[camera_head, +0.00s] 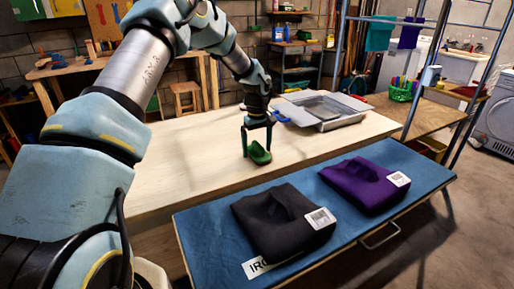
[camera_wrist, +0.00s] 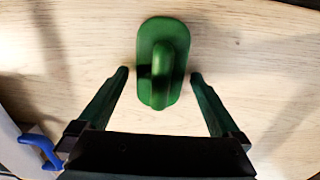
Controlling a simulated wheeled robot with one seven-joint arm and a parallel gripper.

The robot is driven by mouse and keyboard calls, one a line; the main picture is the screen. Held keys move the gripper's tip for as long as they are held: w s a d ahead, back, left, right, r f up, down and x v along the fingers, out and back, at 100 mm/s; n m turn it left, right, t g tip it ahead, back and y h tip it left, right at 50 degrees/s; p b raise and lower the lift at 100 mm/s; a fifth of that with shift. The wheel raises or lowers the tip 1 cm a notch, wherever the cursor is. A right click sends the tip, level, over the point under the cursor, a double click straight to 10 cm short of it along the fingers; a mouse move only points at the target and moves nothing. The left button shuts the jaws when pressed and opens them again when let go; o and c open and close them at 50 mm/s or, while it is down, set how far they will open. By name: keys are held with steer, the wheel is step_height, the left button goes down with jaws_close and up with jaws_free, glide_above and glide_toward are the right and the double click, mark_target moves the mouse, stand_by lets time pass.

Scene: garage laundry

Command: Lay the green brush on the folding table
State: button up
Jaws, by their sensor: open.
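The green brush (camera_head: 259,155) lies on the pale wooden tabletop (camera_head: 190,150), near its front edge. In the wrist view the brush (camera_wrist: 160,95) shows as an oval base with a raised handle along its middle. My gripper (camera_head: 257,146) is open and points down over the brush. In the wrist view its fingers (camera_wrist: 160,74) stand on either side of the brush, with a gap on both sides. A blue-topped board (camera_head: 210,250) stands in front of the wooden table.
A folded black garment (camera_head: 275,220) and a folded purple garment (camera_head: 360,183) lie on the blue board. A grey tray (camera_head: 335,120) and a blue-handled object (camera_head: 279,116) sit behind the brush. The wooden top left of the brush is clear. A metal rack stands at right.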

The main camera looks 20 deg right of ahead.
mark_target(257, 143)
step_height(257, 143, up, 12)
steer(key=b, duration=0.3)
steer(key=shift+r+b, duration=0.2)
steer(key=shift+b, duration=0.2)
steer(key=s+a+m, duration=0.1)
steer(key=a, duration=1.2)
steer(key=s+a+f, duration=0.1)
steer(key=s+a, duration=0.7)
steer(key=a, duration=0.4)
steer(key=s+a+f+m+t, duration=0.1)
steer(key=s+a+f, duration=0.1)
steer(key=s+a, duration=0.7)
steer(key=a, duration=0.3)
steer(key=shift+s+t, duration=0.2)
steer(key=shift+t, duration=0.1)
